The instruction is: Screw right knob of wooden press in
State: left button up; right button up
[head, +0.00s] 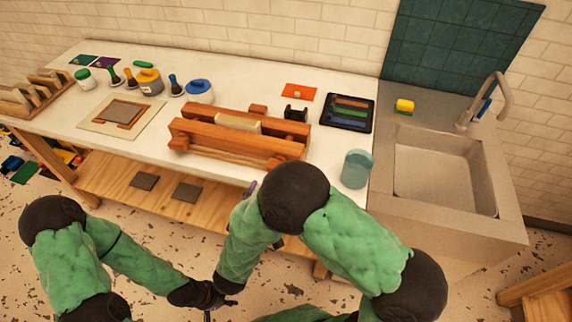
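The wooden press (240,138) lies on the white worktop, with two long reddish beams and a paler block between them. A rounded wooden knob (276,163) shows at its front right, and another knob (179,144) at its front left. The depth of the right knob's screw cannot be told. My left gripper (207,301) is low in front of the bench, away from the press. My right gripper (228,286) is close beside it, small and partly hidden. Whether either gripper is open or shut cannot be made out. Nothing is visibly held.
A teal cup (356,168) stands right of the press, near the sink (445,172). A dark tray (346,112) with coloured bars lies behind. Several ink pots and stampers stand at the left back. My right elbow is close to the worktop's front edge.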

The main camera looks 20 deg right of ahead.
jog(key=b+x, duration=0.2)
jog(key=x, duration=0.7)
jog(key=shift+f, duration=0.2)
jog(key=shift+w+d+r, duration=0.1)
jog(key=shift+w+d, duration=0.2)
jog(key=shift+w, duration=0.15)
